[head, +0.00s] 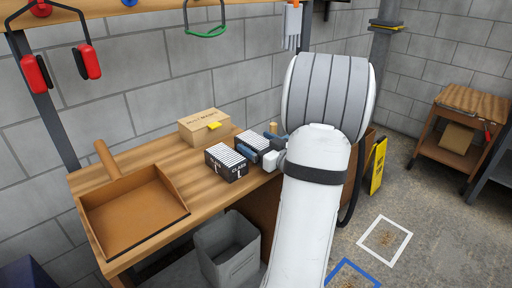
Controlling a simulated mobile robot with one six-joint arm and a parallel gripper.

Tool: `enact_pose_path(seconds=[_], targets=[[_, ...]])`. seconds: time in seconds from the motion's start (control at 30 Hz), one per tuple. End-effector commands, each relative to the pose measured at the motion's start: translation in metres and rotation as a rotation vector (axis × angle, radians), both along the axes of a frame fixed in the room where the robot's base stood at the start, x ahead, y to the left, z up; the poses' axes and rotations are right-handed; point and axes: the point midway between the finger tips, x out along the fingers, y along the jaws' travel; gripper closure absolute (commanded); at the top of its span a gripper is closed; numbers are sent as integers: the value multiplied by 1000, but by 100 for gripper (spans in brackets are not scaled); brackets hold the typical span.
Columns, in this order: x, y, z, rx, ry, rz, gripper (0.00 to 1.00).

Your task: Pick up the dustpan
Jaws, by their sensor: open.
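The brown dustpan (132,212) lies on the left end of the wooden workbench, its open tray facing up. Its handle (107,159) points toward the wall at the back. My gripper (260,144) is over the right part of the bench, partly hidden by my white arm. It is open, close beside the dark boxes, and well to the right of the dustpan. I cannot tell whether it touches a box.
Dark boxes with striped tops (226,163) and a cardboard box (203,126) stand on the workbench (190,208) between the dustpan and my gripper. A grey bin (228,250) stands in front. Red ear defenders (88,62) hang above. A yellow sign (377,166) stands right.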

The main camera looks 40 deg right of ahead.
Motion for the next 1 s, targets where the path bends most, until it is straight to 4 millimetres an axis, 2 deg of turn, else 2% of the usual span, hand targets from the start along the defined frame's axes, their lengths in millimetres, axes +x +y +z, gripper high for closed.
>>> enact_pose_path(seconds=[0.2,0.83,1.0], targets=[[1,0,0,0,0,0,13],[1,1,0,0,0,1,64],[1,1,0,0,-1,1,64]])
